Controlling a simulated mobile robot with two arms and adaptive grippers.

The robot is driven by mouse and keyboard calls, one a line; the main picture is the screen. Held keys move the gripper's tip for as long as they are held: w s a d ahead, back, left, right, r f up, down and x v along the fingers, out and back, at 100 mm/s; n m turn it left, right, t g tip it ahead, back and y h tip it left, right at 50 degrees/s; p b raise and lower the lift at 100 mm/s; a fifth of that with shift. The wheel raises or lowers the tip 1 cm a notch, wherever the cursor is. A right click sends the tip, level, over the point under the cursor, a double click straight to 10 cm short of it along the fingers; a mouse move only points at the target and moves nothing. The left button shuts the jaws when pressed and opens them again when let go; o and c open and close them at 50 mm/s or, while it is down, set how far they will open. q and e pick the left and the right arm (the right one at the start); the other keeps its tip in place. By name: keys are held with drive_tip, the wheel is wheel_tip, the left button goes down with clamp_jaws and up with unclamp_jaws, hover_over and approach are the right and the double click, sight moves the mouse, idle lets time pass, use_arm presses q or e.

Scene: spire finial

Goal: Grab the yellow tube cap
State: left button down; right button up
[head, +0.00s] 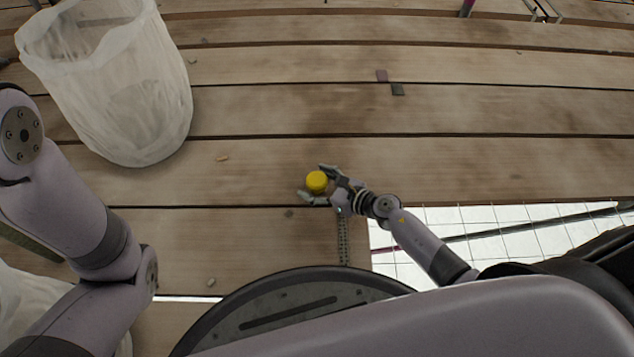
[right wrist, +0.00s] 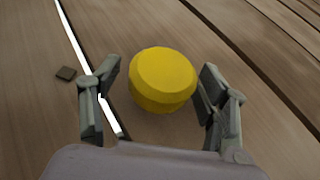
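The yellow tube cap (head: 317,182) is on the plank floor in the middle of the head view. It is round with a flat top and faceted sides, and fills the centre of the right wrist view (right wrist: 162,79). My right gripper (head: 312,184) is open, with its fingers on either side of the cap. In the right wrist view (right wrist: 160,92) a gap shows between the cap and the left finger; the right finger is close to the cap, and contact cannot be told. My left arm enters from the left, but its gripper is out of view.
A white bag-lined bin (head: 120,90) stands at the upper left. An opening with white tiles (head: 520,232) below lies at the right. Small dark pieces (head: 390,84) and chips (head: 222,157) lie on the planks. A white gap (right wrist: 75,40) runs left of the cap.

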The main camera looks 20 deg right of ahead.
drive_tip(key=c, duration=0.9)
drive_tip(key=shift+c, duration=0.2)
